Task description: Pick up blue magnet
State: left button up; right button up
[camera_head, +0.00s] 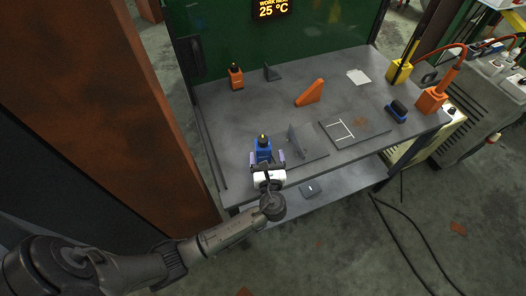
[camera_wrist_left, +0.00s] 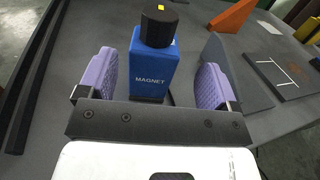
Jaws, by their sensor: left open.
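The blue magnet (camera_head: 263,150) stands upright near the front left of the grey table. It is a blue block with a black knob on top, and its front reads "MAGNET" in the left wrist view (camera_wrist_left: 152,77). My left gripper (camera_head: 267,158) is right at it. In the left wrist view the purple finger pads (camera_wrist_left: 152,80) are open, one on each side of the magnet, with a visible gap on both sides. The magnet's base is partly hidden by the gripper body. My right gripper is not in view.
A grey plate with an upright bracket (camera_head: 297,138) sits just right of the magnet, beside a plate with white lines (camera_head: 353,131). An orange wedge (camera_head: 310,93), an orange block (camera_head: 236,77) and a dark blue object (camera_head: 396,111) stand farther off. The table's middle left is clear.

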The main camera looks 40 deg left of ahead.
pick_arm(q)
jog(key=shift+s+b+x, duration=0.2)
jog(key=shift+b+x, duration=0.45)
jog(key=shift+x, duration=2)
jog(key=shift+a, duration=0.15)
jog(key=c, duration=1.5)
jog(key=shift+s, duration=0.1)
jog(key=shift+c, duration=0.3)
jog(key=shift+r, duration=0.1)
